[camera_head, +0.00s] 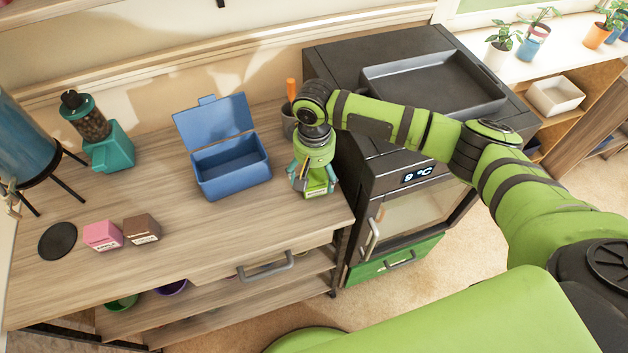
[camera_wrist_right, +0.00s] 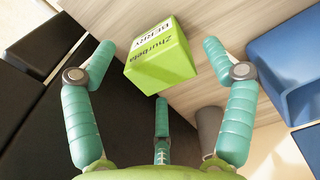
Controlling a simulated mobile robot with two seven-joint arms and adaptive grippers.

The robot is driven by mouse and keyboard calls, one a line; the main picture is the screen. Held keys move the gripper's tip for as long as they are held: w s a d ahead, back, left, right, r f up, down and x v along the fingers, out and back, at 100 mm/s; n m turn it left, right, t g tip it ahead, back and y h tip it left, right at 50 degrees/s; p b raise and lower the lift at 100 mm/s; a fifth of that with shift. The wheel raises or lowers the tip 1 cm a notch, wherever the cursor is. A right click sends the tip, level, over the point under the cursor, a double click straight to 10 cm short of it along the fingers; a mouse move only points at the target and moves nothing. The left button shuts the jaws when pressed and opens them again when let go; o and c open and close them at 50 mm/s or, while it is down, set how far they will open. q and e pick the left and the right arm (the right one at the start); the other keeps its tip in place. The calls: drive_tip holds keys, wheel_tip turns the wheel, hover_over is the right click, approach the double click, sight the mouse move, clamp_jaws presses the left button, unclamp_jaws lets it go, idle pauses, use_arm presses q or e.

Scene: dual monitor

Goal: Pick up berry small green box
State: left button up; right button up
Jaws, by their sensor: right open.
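The small green berry box (camera_wrist_right: 165,62) fills the upper middle of the right wrist view, its label upside down. In the head view it shows as a green block (camera_head: 318,189) at the right front of the wooden counter. My right gripper (camera_head: 314,178) points down right over it. In the right wrist view its teal fingers (camera_wrist_right: 160,60) are spread to the left, right and near side of the box, with gaps visible. The gripper is open and holds nothing. In the head view the gripper partly hides the box. My left gripper is in neither view.
A blue open-lidded bin (camera_head: 232,168) stands left of the gripper. A grey cup (camera_head: 290,122) is just behind. The black oven cabinet (camera_head: 350,165) is close on the right. Pink (camera_head: 103,236) and brown (camera_head: 142,229) boxes sit at left. The counter's front middle is clear.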

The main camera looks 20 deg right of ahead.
drive_tip(key=c, duration=1.5)
drive_tip(key=shift+r, duration=0.1)
